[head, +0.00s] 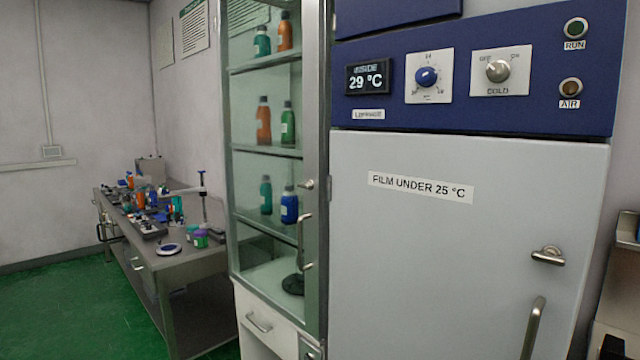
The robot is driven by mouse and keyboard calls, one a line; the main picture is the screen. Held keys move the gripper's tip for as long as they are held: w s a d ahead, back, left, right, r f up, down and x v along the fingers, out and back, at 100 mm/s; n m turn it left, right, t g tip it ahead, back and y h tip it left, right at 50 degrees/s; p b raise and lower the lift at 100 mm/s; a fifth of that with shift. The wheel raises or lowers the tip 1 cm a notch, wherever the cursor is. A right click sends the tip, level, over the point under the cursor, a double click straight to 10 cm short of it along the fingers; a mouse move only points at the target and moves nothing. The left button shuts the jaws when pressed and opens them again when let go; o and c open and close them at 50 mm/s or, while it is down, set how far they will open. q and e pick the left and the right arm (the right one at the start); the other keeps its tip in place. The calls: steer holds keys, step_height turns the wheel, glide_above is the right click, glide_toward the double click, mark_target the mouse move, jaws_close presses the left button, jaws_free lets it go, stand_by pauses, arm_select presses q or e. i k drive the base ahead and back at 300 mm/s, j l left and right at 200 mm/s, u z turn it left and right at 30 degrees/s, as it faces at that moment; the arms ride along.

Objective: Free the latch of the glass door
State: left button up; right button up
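The glass door (270,215) is on the tall narrow cabinet in the middle of the head view, and it looks shut. A small metal latch knob (307,184) sits on the door's right-hand frame. A curved metal handle (302,242) is below it on the same frame. I cannot tell from here how the latch is set. Neither of my grippers is in view.
Bottles (263,121) stand on the cabinet's shelves, with a dark object (293,284) at the bottom. A white drawer (262,322) is below. A grey-and-blue cooling unit (450,240) stands close on the right. A cluttered bench (190,262) is at left; green floor (80,315) is clear.

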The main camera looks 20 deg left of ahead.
mark_target(309, 185)
steer(key=i+j+z, duration=0.1)
steer(key=j, duration=0.3)
steer(key=i+j+z, duration=0.15)
steer(key=j, duration=0.3)
steer(key=i+j+z, duration=0.1)
steer(key=j, duration=0.35)
steer(key=i+j+z, duration=0.1)
steer(key=j, duration=0.35)
steer(key=i+j, duration=0.1)
steer(key=j, duration=0.5)
steer(key=i+j, duration=0.1)
steer(key=j, duration=0.45)
steer(key=i+j+z, duration=0.1)
steer(key=j, duration=0.5)
